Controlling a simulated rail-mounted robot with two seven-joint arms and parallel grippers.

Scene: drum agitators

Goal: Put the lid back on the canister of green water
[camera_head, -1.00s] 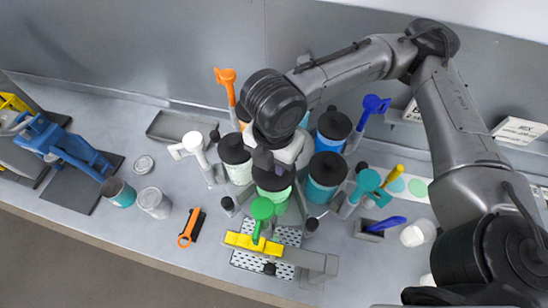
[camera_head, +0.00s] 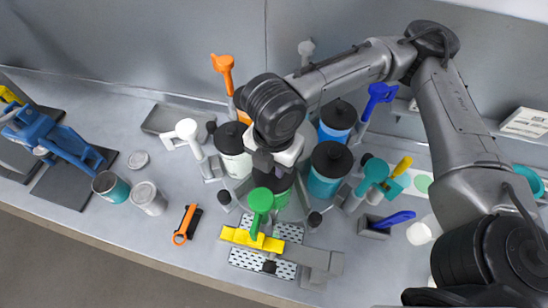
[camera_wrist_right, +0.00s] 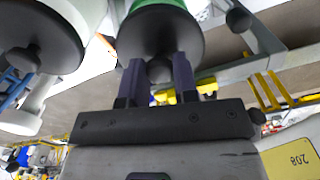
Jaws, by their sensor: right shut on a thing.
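The canister of green water (camera_head: 284,199) stands in the middle of the bench, behind a green-handled agitator. Its black lid (camera_head: 270,181) is on top of its mouth, mostly under my right gripper (camera_head: 272,165). In the right wrist view the black lid (camera_wrist_right: 160,42) lies against the green canister (camera_wrist_right: 155,4). My right gripper's two fingers (camera_wrist_right: 160,72) are shut on the lid's round knob. Whether the lid is fully seated cannot be told. My left gripper is not in view.
Lidded canisters stand close by: white (camera_head: 235,165) at left, teal (camera_head: 325,182) at right, blue (camera_head: 337,122) behind. Agitator handles crowd round them, with a green one (camera_head: 260,203) in front. Bare bench shows between.

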